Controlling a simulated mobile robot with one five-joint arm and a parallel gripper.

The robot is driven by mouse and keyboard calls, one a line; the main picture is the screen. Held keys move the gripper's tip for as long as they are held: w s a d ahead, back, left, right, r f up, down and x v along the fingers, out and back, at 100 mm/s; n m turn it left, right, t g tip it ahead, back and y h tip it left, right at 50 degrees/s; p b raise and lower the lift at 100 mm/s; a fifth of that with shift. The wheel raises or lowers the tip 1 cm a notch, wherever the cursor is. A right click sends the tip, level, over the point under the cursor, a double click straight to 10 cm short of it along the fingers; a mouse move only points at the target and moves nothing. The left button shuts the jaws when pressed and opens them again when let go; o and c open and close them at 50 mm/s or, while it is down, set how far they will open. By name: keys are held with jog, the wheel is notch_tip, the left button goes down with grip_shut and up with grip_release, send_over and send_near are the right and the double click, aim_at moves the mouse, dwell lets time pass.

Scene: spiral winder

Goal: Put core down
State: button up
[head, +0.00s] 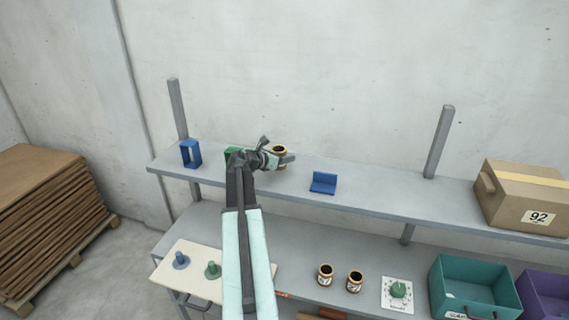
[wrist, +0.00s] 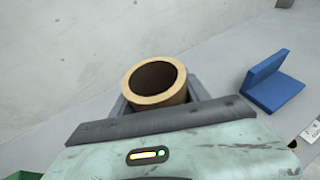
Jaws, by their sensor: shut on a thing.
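The core (head: 280,150), a short hollow tube with a tan rim and dark inside, is in my gripper (head: 284,160) over the upper shelf (head: 374,199). In the wrist view the core (wrist: 155,83) stands with its open end up, just beyond the grey gripper bar (wrist: 150,121). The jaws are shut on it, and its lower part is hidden. I cannot tell whether its bottom touches the shelf. A blue angled holder (head: 323,183) is on the shelf to the right of the core; it also shows in the wrist view (wrist: 276,84).
A blue frame (head: 191,153) and a partly hidden green piece (head: 232,153) are on the upper shelf. A cardboard box (head: 524,195) sits at its right end. Below are two similar cores (head: 325,275), a dial (head: 398,291) and a teal bin (head: 473,283).

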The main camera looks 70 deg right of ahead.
jog(key=shift+s+d, duration=0.1)
jog(key=shift+d, duration=0.55)
jog(key=shift+s+d+f, duration=0.1)
jog(key=shift+d, duration=0.45)
notch_tip(320, 180, down, 4)
jog(key=b, duration=0.4)
jog(key=shift+a, duration=0.15)
jog(key=o, duration=1.4)
